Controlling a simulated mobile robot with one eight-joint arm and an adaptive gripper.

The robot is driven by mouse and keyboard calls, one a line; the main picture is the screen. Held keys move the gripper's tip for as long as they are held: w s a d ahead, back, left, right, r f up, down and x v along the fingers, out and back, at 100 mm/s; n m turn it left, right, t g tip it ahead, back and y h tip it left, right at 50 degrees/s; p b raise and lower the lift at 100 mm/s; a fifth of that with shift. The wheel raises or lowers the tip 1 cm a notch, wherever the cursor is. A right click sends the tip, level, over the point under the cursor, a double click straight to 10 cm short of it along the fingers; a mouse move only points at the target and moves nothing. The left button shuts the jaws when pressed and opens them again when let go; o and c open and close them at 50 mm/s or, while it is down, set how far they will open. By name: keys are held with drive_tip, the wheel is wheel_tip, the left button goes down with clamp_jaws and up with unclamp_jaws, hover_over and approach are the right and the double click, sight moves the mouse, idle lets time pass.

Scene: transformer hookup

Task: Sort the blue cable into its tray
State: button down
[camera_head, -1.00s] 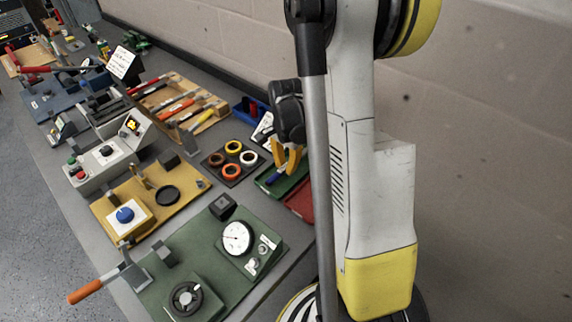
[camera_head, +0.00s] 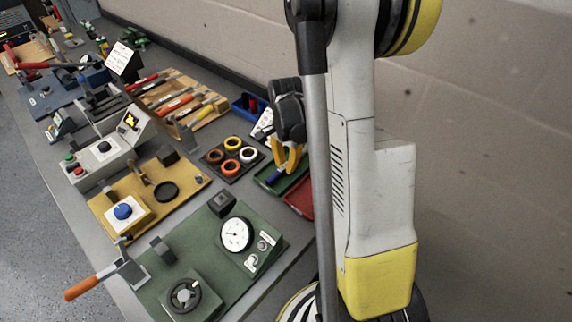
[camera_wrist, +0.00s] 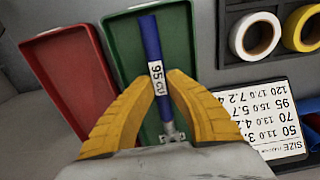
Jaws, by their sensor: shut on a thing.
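The blue cable (camera_wrist: 150,38) is a short rod with a white label reading 95 CU and a metal lug at its lower end in the wrist view. My gripper (camera_wrist: 161,82) has yellow fingers shut on the cable around its label. The cable lies over the green tray (camera_wrist: 122,50) in that view; whether it touches the tray floor I cannot tell. In the head view my gripper (camera_head: 289,158) is at the green tray (camera_head: 266,181), with the cable's blue end (camera_head: 273,178) showing below the fingers. A blue tray (camera_head: 240,106) stands farther back.
A red tray (camera_wrist: 68,65) is beside the green one. A dark holder with coloured tape rolls (camera_head: 232,148) and a printed size card (camera_wrist: 270,122) are close on the other side. A green panel with a gauge (camera_head: 236,234) stands in front. The wall is behind.

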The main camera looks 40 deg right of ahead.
drive_tip(key=shift+f, duration=0.2)
idle(0.5)
drive_tip(key=c, duration=1.4)
unclamp_jaws()
drive_tip(key=shift+r+p, duration=2.25)
drive_tip(key=shift+r, duration=1.35)
